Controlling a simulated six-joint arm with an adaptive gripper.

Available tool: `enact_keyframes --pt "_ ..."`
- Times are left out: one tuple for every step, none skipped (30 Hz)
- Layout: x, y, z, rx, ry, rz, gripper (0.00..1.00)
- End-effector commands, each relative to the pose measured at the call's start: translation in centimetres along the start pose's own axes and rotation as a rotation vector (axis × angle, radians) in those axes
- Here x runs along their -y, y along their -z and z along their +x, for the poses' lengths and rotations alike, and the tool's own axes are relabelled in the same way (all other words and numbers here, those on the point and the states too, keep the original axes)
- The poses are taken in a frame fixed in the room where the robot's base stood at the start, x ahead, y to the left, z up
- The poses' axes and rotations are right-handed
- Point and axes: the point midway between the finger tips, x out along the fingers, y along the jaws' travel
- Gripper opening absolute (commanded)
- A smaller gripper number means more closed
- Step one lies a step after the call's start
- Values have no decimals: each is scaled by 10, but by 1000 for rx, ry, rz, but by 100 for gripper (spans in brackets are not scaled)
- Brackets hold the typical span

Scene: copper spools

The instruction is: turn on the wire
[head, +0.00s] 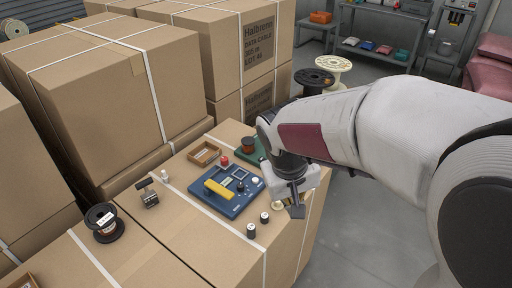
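Which thing "the wire" names is not clear from the picture. A blue device (240,204) with a thick yellow bar (217,189) and small dials lies on the carton top. A black spool wound with dark copper wire (107,232) stands at the left. A small copper-coloured spool (248,145) sits on a green board (262,156), partly behind my arm. My gripper (297,208) points down at the carton's right side, right of the blue device. Its fingers are small and seen from behind, so whether they are open or hold anything is unclear.
A red button (224,160), a wooden tray (193,155), a small lever device (149,198) and two small black-and-white spools (251,231) (264,218) are nearby. A pale spool (277,206) is beside my gripper. Tall cartons (100,95) stand behind. The front carton top is mostly clear.

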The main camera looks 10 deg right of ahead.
Motion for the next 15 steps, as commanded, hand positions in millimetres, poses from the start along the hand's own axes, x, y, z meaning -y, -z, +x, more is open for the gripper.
enact_keyframes --pt "1 6 5 5 -8 2 0" --pt "1 10 7 5 -14 4 0" --pt "1 15 10 6 -21 8 0" --pt "2 19 12 7 -26 10 0" --pt "2 23 15 8 -32 12 0" --pt "2 28 18 7 -40 17 0" --pt "2 31 20 9 -45 20 0" --pt "3 35 23 9 -51 24 0" --pt "3 41 26 8 -59 28 0" --pt "3 44 29 8 -64 32 0" --pt "4 48 31 7 -69 37 0" --pt "4 54 35 5 -77 42 0" --pt "4 57 37 4 -83 46 0" --pt "5 61 40 4 -88 50 0" --pt "6 67 43 0 -96 57 0"
